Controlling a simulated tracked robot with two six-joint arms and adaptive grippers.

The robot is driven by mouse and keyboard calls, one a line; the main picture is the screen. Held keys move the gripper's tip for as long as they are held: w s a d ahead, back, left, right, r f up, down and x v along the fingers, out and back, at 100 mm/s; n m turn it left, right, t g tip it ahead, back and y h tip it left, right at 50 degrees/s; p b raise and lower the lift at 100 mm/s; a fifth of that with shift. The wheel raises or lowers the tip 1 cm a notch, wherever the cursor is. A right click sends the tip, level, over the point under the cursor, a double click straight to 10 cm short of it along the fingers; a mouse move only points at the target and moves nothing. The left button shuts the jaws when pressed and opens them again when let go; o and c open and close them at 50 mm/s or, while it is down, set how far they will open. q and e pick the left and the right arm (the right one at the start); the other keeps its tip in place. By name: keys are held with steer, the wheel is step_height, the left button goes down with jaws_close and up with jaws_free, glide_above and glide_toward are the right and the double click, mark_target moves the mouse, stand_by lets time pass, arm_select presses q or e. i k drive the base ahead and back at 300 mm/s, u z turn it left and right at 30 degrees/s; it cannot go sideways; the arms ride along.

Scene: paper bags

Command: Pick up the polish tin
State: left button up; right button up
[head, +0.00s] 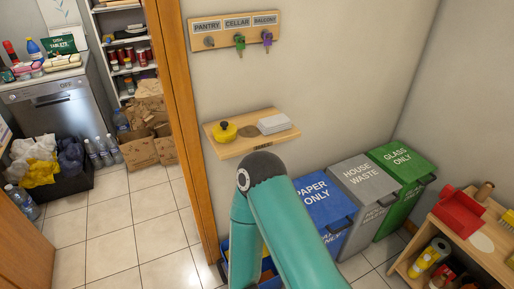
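A small round yellow tin with a black knob-like top (224,132) sits at the left end of the wooden wall shelf (231,150). It looks like the polish tin, but no label can be read at this size. A flat brown round thing (248,131) lies to its right, and a pale grey-white block (273,124) sits further right on the shelf. A teal arm of mine rises from the bottom edge, with its dark joint just below the shelf. Neither of my grippers shows in this view.
Blue paper (325,210), grey house-waste (364,194) and green glass (402,173) bins stand below the shelf. A key rack (236,29) hangs above. A wooden bench (466,242) with a red dustpan (459,214) is at right. The doorway's tiled floor (131,222) is mostly clear.

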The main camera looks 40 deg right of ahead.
mark_target(226, 141)
steer(key=z, duration=0.05)
steer(key=k, duration=1.1)
steer(key=z, duration=0.7)
steer(key=i, duration=1)
steer(key=u, duration=0.1)
